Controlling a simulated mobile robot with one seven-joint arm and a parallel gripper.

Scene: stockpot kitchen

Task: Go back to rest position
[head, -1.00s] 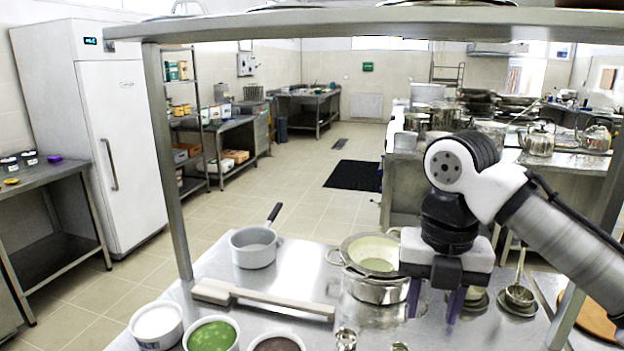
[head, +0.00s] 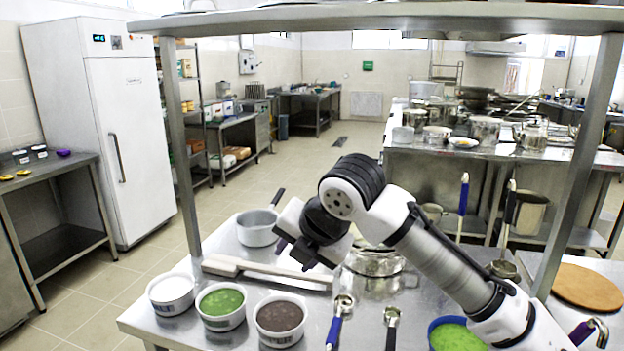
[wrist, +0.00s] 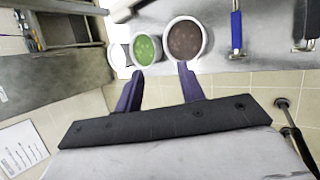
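My gripper (head: 295,254) is above the left-middle of the steel table (head: 245,268) in the head view, tilted, with its purple fingers pointing down and to the left. In the wrist view my gripper (wrist: 160,72) has its two fingers spread apart with nothing between them. The wrist view shows the green-filled bowl (wrist: 145,50) and the brown-filled bowl (wrist: 185,40) beyond the fingertips. My arm hides part of the steel pot (head: 373,262) behind it.
A white-filled bowl (head: 171,291), ladles (head: 342,306) and a blue bowl (head: 455,335) stand along the front. A metal shelf (head: 400,18) spans above.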

